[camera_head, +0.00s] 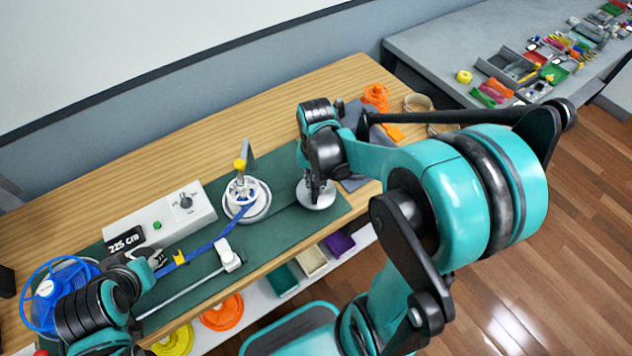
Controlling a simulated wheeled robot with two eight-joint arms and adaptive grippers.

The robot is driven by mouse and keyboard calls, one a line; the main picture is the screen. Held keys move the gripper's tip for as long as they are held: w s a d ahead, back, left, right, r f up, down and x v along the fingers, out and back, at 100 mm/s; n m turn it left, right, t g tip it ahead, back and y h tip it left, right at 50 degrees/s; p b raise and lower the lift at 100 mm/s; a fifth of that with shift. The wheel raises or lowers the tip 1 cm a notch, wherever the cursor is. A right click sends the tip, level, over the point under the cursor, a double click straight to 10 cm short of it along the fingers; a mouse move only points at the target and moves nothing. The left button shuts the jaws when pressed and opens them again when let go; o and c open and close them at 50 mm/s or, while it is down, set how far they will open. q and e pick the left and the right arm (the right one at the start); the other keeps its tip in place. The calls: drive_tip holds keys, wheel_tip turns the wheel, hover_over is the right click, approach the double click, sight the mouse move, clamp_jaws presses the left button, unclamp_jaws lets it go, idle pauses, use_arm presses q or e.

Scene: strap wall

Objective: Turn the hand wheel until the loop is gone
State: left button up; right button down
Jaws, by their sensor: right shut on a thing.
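My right gripper (316,188) points down over a pale round disc (318,202), which looks like the hand wheel, at the right of the green mat. It is shut on a part standing on that disc, mostly hidden by the fingers. A blue strap (205,248) runs from the left to a white drum (246,204) with a yellow-tipped lever (240,165). A yellow clip (180,257) sits on the strap, which looks fairly straight; I see no clear loop. My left gripper (152,262) is beside the strap's left part; its fingers are too small to read.
A blue spoked reel (38,312) stands at the left, partly behind my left arm. A white box (165,217) with a dial and a "225 cm" display lies behind the strap. A white rod and block (229,255) lie in front. Orange parts (376,96) stand at the back right.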

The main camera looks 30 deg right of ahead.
idle(0.3)
drive_tip(key=c, duration=1.5)
unclamp_jaws()
drive_tip(key=shift+c, duration=0.2)
wheel_tip(320, 180, up, 12)
